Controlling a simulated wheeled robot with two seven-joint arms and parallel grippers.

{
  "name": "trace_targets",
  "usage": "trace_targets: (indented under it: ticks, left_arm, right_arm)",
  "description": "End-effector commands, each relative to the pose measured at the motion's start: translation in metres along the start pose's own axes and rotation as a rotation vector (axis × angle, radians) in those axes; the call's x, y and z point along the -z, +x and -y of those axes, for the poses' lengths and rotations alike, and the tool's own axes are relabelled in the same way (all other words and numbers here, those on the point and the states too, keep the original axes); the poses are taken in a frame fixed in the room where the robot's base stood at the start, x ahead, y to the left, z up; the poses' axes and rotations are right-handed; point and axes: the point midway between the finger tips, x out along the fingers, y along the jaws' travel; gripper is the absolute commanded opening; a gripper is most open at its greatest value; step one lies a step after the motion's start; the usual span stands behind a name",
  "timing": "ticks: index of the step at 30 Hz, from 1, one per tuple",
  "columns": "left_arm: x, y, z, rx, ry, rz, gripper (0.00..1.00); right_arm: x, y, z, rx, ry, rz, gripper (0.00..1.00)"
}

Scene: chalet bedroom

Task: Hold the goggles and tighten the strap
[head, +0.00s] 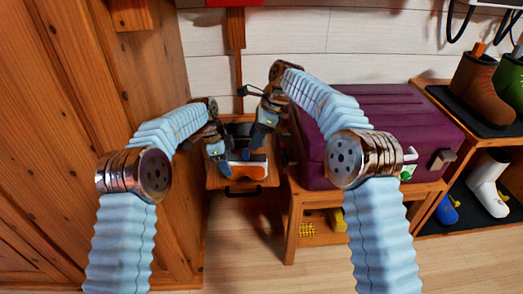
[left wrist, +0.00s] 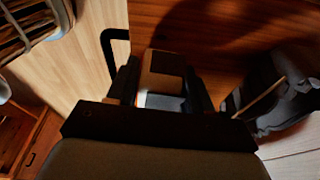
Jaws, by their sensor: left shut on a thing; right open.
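The goggles (head: 250,172), with an orange lens and a pale frame, are on the small wooden stand (head: 215,182) in the head view. My left gripper (head: 226,164) is shut on their left end. In the left wrist view a pale and dark part of the goggles (left wrist: 163,92) shows between the fingers (left wrist: 162,88). My right gripper (head: 257,142) is open just above and behind the goggles; its dark shape (left wrist: 275,95) shows at the right of the left wrist view. The strap is not clearly visible in either view, being dark or hidden by the grippers.
A purple suitcase (head: 310,125) lies on a wooden bench (head: 291,222) close on the right. A wooden wall or cabinet (head: 165,65) stands close on the left. A shoe rack (head: 424,90) with boots is far right. A black handle (head: 243,191) is on the stand's front.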

Motion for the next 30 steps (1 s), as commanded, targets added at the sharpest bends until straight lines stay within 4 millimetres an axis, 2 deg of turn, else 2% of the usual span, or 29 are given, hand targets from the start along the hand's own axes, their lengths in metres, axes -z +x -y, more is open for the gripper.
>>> trace_targets:
  ticks: [1, 6, 14, 17, 20, 30]
  left_arm:
    - [0.0, 0.0, 0.0, 0.0, 0.0, 0.0, 0.55]
    - [0.0, 0.0, 0.0, 0.0, 0.0, 0.0, 0.81]
    - [0.0, -0.001, 0.0, 0.0, 0.0, 0.0, 0.81]
    - [0.0, -0.007, 0.001, 0.002, 0.0, 0.0, 0.81]
    - [0.0, -0.021, 0.001, 0.003, 0.0, -0.001, 0.81]
    - [0.0, -0.096, 0.001, 0.003, -0.001, -0.001, 0.81]
  right_arm:
    - [0.0, 0.0, 0.0, 0.0, 0.0, 0.0, 0.55]
    - [0.0, 0.0, 0.0, 0.0, 0.0, 0.0, 0.55]
    - [0.0, 0.001, 0.0, 0.0, 0.0, 0.0, 0.55]
    - [0.0, 0.0, 0.0, 0.0, 0.0, 0.0, 0.55]
    - [0.0, 0.0, 0.0, 0.0, 0.0, 0.0, 0.55]
    - [0.0, 0.001, 0.0, 0.0, 0.0, 0.0, 0.55]
